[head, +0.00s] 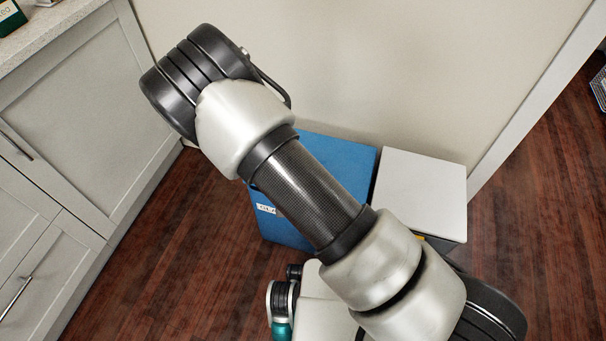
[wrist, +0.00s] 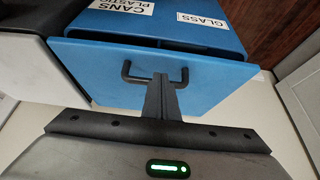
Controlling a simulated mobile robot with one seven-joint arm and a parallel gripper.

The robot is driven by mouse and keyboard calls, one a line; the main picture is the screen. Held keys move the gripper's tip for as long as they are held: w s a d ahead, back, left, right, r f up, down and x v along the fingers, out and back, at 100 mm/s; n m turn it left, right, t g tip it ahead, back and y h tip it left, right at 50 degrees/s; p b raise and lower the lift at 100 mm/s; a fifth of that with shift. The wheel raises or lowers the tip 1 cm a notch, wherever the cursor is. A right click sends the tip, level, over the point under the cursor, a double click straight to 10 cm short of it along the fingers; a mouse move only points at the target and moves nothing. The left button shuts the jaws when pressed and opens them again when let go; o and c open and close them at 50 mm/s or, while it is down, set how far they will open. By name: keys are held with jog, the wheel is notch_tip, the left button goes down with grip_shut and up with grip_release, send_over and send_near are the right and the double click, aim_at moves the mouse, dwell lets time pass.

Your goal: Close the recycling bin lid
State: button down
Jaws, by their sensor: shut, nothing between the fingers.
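The blue recycling bin (head: 285,230) stands on the floor against the wall, partly hidden by my arm in the head view. In the wrist view its front (wrist: 150,18) carries white labels reading cans, plastic and glass. Its blue lid (wrist: 215,85) has a black bar handle (wrist: 128,72) near the front edge. A dark gap shows between the lid edge and the bin body; I cannot tell whether the lid is fully down. My gripper (wrist: 162,80) is shut and empty, its fingertips over the lid at the handle; contact is unclear. The gripper is not visible in the head view.
A bin with a white lid (head: 425,185) stands close beside the blue one, on the right in the head view. Pale cabinets (head: 85,120) line the left. The wall (head: 400,70) is behind the bins. The wooden floor (head: 190,260) in front is clear.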

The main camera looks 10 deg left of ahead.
jog(key=shift+s+a+f, duration=0.1)
jog(key=shift+s+f, duration=0.2)
jog(key=shift+f, duration=0.7)
jog(key=shift+s+a+f, duration=0.1)
jog(key=shift+s+f, duration=0.15)
jog(key=shift+f, duration=0.75)
